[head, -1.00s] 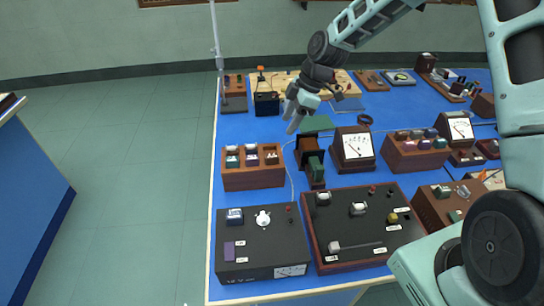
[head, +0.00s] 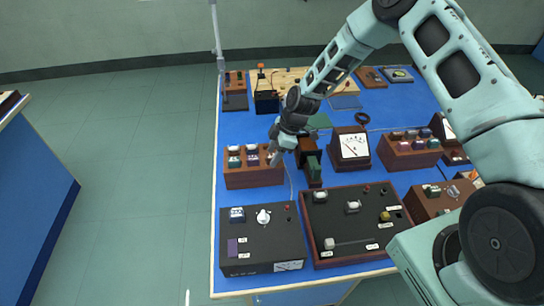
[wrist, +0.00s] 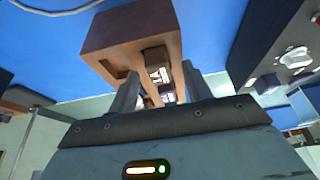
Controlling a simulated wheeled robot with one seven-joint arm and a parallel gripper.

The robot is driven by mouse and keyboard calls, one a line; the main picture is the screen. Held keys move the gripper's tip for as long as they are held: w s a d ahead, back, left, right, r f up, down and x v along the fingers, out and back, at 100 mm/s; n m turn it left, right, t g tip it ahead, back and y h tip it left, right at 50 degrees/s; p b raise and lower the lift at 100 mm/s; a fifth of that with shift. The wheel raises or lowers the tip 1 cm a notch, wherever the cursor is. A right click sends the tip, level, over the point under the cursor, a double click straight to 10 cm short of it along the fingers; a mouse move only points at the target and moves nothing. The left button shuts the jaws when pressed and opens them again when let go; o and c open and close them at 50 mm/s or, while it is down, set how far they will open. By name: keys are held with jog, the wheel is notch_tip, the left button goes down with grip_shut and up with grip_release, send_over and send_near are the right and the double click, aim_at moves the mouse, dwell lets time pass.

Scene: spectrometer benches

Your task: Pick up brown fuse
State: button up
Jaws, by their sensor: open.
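A brown wooden fuse rack (head: 255,180) stands near the left edge of the blue bench, holding several small fuses with white, green and purple tops. My gripper (head: 273,158) is over its right end, pointing down, and hides the fuses there. In the wrist view my gripper (wrist: 158,92) is open, with one finger on each side of a dark brownish fuse (wrist: 156,58) with a white label, in the rack (wrist: 110,32). More labelled fuses show behind it between the fingers. I cannot tell whether the fingers touch anything or which fuse is the brown one.
A second wooden rack (head: 410,158) with several fuses stands to the right, past an analogue meter (head: 352,150). A dark green-and-brown block device (head: 311,165) is close right of my gripper. Two black panels (head: 262,245) (head: 355,228) lie in front. A stand pole (head: 217,40) rises behind.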

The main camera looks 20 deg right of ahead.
jog(key=shift+f, duration=0.2)
jog(key=c, duration=1.1)
jog(key=shift+o, duration=0.2)
jog(key=shift+r, duration=0.2)
notch_tip(320, 180, up, 13)
jog(key=b, duration=0.2)
jog(key=shift+f, duration=0.15)
